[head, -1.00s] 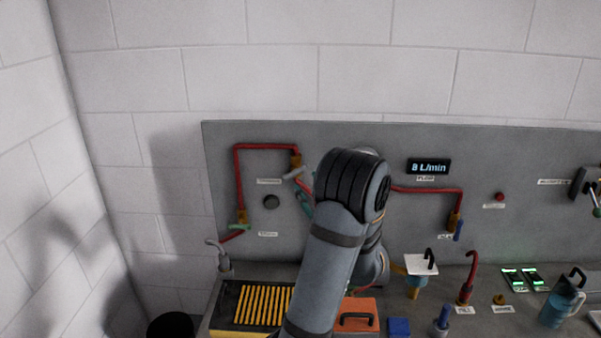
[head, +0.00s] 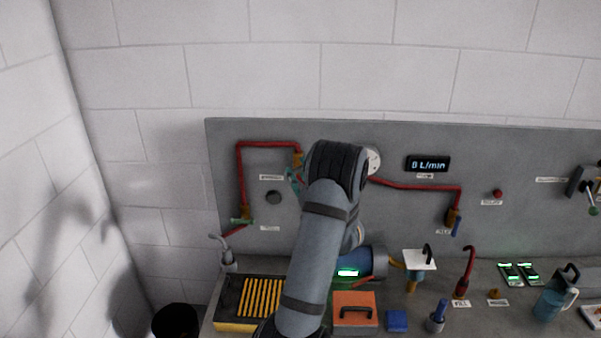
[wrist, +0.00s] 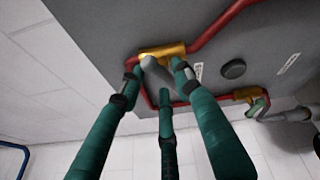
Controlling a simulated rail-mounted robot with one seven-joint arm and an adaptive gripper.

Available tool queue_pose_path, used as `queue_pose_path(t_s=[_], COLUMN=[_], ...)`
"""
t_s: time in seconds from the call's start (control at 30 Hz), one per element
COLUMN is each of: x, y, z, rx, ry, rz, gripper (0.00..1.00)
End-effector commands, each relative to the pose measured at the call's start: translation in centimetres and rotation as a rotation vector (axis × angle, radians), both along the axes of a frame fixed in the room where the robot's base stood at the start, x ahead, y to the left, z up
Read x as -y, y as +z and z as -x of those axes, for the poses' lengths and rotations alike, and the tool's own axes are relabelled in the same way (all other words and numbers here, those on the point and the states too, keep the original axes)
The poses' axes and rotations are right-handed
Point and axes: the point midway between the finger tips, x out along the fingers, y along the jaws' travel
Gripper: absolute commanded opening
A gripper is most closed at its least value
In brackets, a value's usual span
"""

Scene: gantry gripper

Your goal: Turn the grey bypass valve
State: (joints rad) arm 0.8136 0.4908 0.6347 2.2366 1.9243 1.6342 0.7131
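The grey bypass valve handle (wrist: 157,74) shows in the wrist view, slanting down from its yellow valve body (wrist: 166,50) on the red pipe. My gripper (wrist: 157,76) has three teal fingers spread around the handle, one on each side and one below. A gap shows between the left fingertip and the handle; the right fingertip is close to it, and contact is unclear. In the head view my gripper (head: 294,180) is at the panel just below the yellow valve body (head: 299,159). The handle cannot be made out there behind fingers and arm.
A green-handled valve (head: 241,221) sits lower on the same red pipe, with a dark round knob (head: 273,197) between. An orange case (head: 354,309) and a black-and-yellow ribbed box (head: 228,309) stand on the bench below.

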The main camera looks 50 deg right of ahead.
Motion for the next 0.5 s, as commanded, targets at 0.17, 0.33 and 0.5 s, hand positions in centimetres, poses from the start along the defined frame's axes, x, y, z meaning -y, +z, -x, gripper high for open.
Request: queue_pose_path(t_s=[0.17, 0.33, 0.5], x=[-0.01, -0.02, -0.02], y=[-0.01, -0.02, -0.04], z=[0.02, 0.03, 0.02], rx=[0.0, 0.0, -0.001], ry=[0.0, 0.0, 0.0], rz=[0.0, 0.0, -0.001], gripper=[0.21, 0.11, 0.01])
